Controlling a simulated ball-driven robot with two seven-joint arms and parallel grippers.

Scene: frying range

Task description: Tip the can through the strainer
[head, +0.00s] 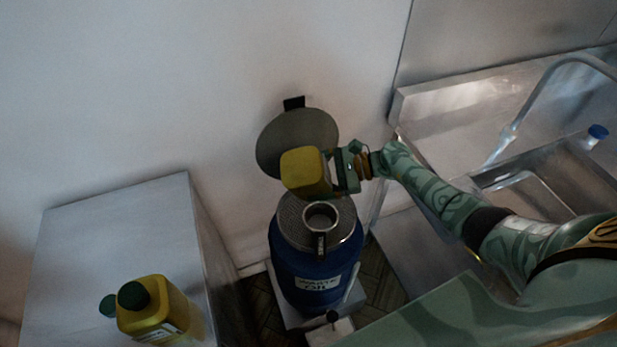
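My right gripper (340,170) comes in from the right and is shut on a yellow can (305,172). It holds the can above the blue waste oil drum (312,270), in front of the raised lid. The can's mouth cannot be made out, nor can any flow of oil. A small round metal strainer (321,235) with a handle towards me sits on the drum's grey perforated top (290,217), below the can and apart from it. My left gripper is not in view.
The drum's round dark lid (290,138) stands open against the wall. A yellow bottle with a dark green cap (150,310) stands on the grey cabinet (120,230) at left. A metal sink (525,195) with a tap (530,105) and a blue-capped item (597,132) are at right.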

